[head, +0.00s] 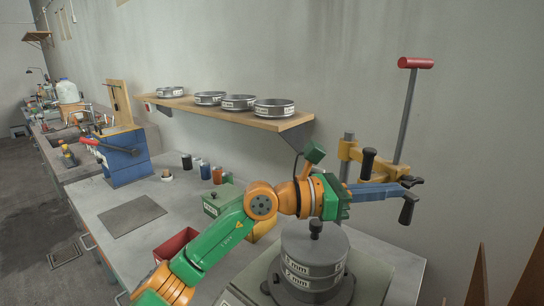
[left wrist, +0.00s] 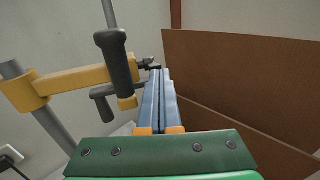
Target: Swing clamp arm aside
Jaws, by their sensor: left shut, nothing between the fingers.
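The yellow clamp arm (head: 378,167) is joined to an upright grey post behind the sieve stack (head: 313,258). A black handle (head: 367,164) stands up from it, and another black grip (head: 407,209) hangs at its right end. In the left wrist view the yellow arm (left wrist: 72,80) and a large black handle (left wrist: 116,58) lie left of my fingers. My left gripper (head: 402,192) is shut and empty, its blue fingers in front of the clamp arm, above the stack. It also shows in the left wrist view (left wrist: 154,72). I cannot tell whether the fingers touch the clamp. My right gripper is out of view.
A grey lever with a red cross handle (head: 415,63) rises behind the clamp. A wall shelf (head: 215,112) holds several sieves. A red bin (head: 176,243) sits on the bench, left of the stack. Brown panels (left wrist: 245,75) stand at right in the left wrist view.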

